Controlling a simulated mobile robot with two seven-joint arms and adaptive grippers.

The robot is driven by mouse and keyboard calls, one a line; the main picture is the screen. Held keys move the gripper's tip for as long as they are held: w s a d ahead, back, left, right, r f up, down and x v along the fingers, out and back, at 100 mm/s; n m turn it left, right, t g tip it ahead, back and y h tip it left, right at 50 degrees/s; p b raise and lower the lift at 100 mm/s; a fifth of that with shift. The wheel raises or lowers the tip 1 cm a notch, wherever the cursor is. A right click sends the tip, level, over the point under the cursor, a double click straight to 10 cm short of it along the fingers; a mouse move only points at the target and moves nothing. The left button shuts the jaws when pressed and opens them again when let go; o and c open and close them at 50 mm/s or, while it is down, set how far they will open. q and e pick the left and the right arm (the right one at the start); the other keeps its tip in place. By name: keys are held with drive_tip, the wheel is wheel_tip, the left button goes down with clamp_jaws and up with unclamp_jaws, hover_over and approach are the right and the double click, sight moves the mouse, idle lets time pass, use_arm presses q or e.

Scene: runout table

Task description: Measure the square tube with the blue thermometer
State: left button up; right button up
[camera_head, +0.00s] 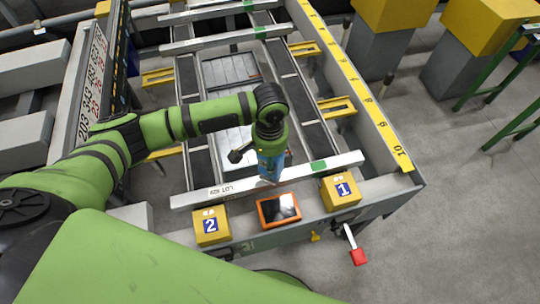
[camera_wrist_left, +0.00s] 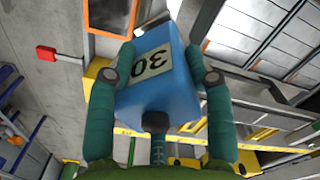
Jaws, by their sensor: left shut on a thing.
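My left gripper (camera_head: 270,165) is shut on the blue thermometer (camera_head: 271,170) above the near end of the runout table. In the left wrist view the blue thermometer (camera_wrist_left: 158,95) is a boxy body between the two fingers, with a pale label reading 30 upside down. The nearest square tube (camera_head: 214,194), a light grey bar marked with a lot label and a green band, lies across the table beside and below the gripper. The thermometer's lower end overlaps this tube in the head view; I cannot tell if they touch. My right gripper is not in view.
An orange-framed tablet (camera_head: 279,209) lies at the near edge between yellow block 2 (camera_head: 211,226) and yellow block 1 (camera_head: 340,191). More grey bars (camera_head: 225,40) cross the table farther back. A numbered yellow scale (camera_head: 370,103) runs along the right side. A red-ended lever (camera_head: 358,256) sticks out in front.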

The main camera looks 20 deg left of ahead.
use_arm(q)
drive_tip(key=shift+r+p, duration=2)
drive_tip(key=shift+r, duration=0.15)
drive_tip(key=shift+w+r, duration=0.1)
drive_tip(key=shift+r, duration=0.85)
drive_tip(key=shift+b, duration=0.3)
